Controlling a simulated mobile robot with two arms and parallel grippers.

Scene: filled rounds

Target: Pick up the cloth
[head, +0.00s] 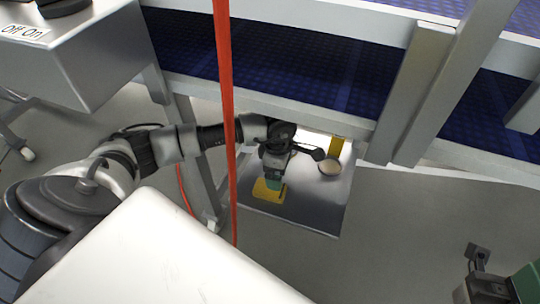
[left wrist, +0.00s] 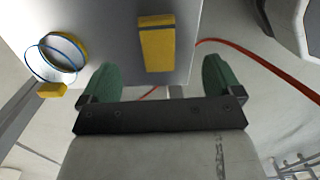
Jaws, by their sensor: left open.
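The yellow cloth (head: 268,192) looks like a small folded pad lying on a grey metal surface (head: 312,208) below the blue shelf. In the left wrist view the cloth (left wrist: 157,45) appears ahead of the fingertips, between their lines, with bare surface around it. My left gripper (head: 273,183) is open above the cloth and hides part of it in the head view. Its green fingers (left wrist: 161,80) stand wide apart with nothing between them. Part of my right gripper (head: 522,284) shows at the lower right edge of the head view, away from the cloth; its jaws are cut off.
A blue shelf with a grey frame (head: 402,95) is above. A red vertical strip (head: 225,110) crosses in front of my left arm. A white top (head: 150,262) is nearer.

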